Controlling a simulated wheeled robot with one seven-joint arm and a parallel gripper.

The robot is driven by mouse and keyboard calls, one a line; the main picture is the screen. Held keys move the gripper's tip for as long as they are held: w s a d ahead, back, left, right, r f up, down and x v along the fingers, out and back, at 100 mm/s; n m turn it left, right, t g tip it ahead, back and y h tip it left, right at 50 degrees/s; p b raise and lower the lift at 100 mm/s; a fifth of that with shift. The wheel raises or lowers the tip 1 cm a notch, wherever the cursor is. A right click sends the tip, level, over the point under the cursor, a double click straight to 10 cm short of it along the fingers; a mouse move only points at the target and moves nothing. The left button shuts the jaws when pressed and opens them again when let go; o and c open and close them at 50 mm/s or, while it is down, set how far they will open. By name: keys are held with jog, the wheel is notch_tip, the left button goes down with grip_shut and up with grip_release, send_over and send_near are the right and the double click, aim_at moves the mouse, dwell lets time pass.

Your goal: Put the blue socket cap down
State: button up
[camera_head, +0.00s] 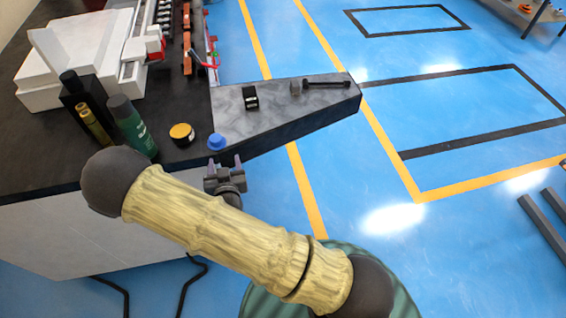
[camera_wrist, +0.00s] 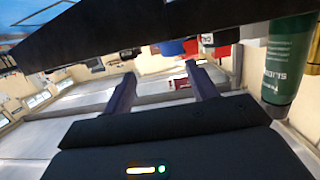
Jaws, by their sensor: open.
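The blue socket cap (camera_head: 217,142) sits on the dark tabletop (camera_head: 175,162) near its front edge, beside the grey metal plate (camera_head: 285,108). My gripper (camera_head: 224,162) is just in front of the cap at the table edge, its two purple fingers apart and pointing toward it. In the wrist view the view is tilted over, and my open fingers (camera_wrist: 163,88) have nothing between them. A blue patch that looks like the cap (camera_wrist: 171,48) shows past the fingertips, apart from them.
A small black block (camera_head: 250,97) and a dark rod tool (camera_head: 327,83) lie on the grey plate. A white machine (camera_head: 80,55) stands behind.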

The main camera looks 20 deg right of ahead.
jog(key=s+d+r+g+y, duration=0.1)
jog(key=s+d+r+g, duration=1.2)
jog(key=s+d, duration=0.2)
jog(key=shift+s+d+r+n, duration=0.35)
jog(key=shift+d+r+n, duration=0.05)
jog(key=shift+d, duration=0.65)
jog(key=shift+o, duration=0.4)
